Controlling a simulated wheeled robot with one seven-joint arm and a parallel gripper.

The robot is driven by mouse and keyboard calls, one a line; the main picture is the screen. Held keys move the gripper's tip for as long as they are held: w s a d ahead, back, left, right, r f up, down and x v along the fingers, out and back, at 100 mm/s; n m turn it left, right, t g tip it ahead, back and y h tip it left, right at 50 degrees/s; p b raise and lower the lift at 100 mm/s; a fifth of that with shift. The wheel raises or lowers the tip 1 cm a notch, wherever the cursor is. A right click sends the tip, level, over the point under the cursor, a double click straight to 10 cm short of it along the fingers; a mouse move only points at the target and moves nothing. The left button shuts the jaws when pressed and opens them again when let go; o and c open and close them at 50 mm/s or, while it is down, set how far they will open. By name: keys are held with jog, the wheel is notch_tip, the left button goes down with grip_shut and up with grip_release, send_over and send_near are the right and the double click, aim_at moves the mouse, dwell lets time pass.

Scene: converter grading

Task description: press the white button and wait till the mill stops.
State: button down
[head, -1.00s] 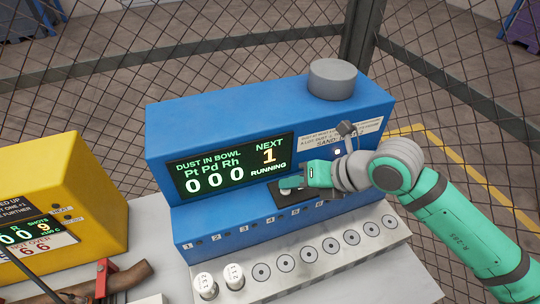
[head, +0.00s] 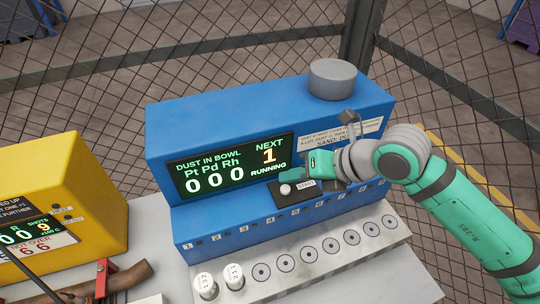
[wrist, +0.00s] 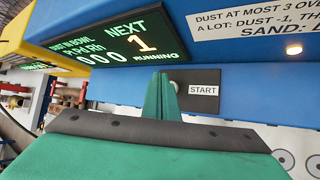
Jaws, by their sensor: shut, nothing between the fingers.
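The blue mill (head: 220,125) stands on the bench. Its display (head: 235,165) reads DUST IN BOWL, Pt Pd Rh 0 0 0, NEXT 1, RUNNING. The white button (head: 285,189) sits on a dark plate left of the START label (head: 306,185); in the wrist view it is mostly hidden behind my fingers. My gripper (head: 290,174) is shut and empty, just above and behind the button in the head view, apart from it. Its closed fingers (wrist: 161,97) also show in the wrist view, pointing at the mill's front beside the START label (wrist: 203,90).
Two white cups marked with digits (head: 234,276) stand in the left places of the pale rack (head: 330,262); several round places to the right are empty. A yellow machine (head: 70,190) is at the left. A lit lamp (wrist: 294,50) shows on the mill. Wire fencing stands behind.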

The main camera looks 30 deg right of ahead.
aim_at(289, 191)
jog(key=shift+r, duration=2.1)
